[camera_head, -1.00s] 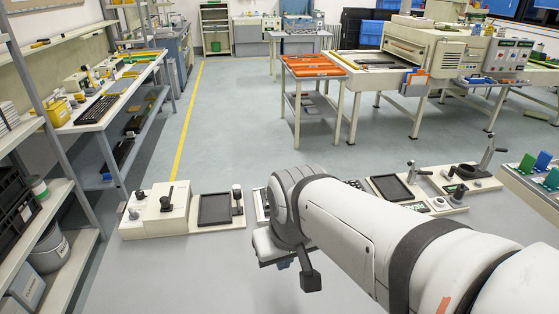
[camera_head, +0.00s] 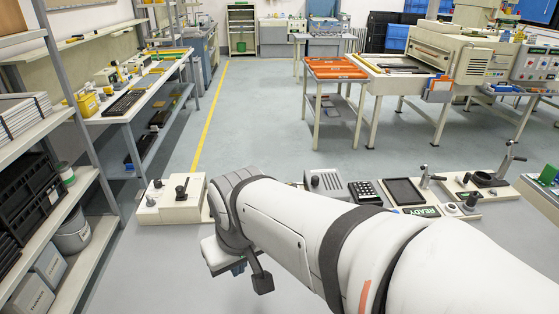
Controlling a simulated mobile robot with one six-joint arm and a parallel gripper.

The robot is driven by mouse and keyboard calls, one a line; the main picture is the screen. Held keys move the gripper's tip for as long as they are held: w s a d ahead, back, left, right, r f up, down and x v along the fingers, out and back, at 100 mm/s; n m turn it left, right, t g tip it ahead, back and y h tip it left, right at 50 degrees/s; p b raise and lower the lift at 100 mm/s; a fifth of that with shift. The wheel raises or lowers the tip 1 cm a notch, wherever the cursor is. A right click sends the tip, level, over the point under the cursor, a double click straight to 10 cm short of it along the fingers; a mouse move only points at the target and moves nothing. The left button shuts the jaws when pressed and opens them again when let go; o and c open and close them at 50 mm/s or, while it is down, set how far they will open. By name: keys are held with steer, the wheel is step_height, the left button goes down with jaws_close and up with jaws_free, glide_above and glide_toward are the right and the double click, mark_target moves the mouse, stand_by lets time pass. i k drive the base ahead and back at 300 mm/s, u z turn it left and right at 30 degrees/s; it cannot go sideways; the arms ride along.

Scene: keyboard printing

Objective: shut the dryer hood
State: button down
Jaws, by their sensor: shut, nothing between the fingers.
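A large cream machine (camera_head: 455,58) with a box-like housing stands at the back right and looks like a dryer. A low cream unit (camera_head: 172,203) with a black knob stands on the near bench, left of my arm. I cannot tell for sure which of these bears the dryer hood, or whether a hood is up or down. My gripper (camera_head: 238,267) hangs below the wrist over the near bench, right of and nearer than the low unit. It is small and partly hidden, looks shut, and shows nothing held.
Right of my arm on the bench are a grey vented box (camera_head: 325,181), a keypad (camera_head: 365,191), a black tray (camera_head: 404,191) and lever fixtures (camera_head: 490,180). Shelves (camera_head: 75,200) stand on the left. An orange-topped table (camera_head: 342,70) stands beyond. The floor between is clear.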

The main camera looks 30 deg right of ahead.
mark_target(330, 183)
steer(key=u, duration=0.1)
steer(key=k, duration=1.2)
steer(key=z, duration=1.5)
steer(key=i, duration=1)
steer(key=z, duration=0.05)
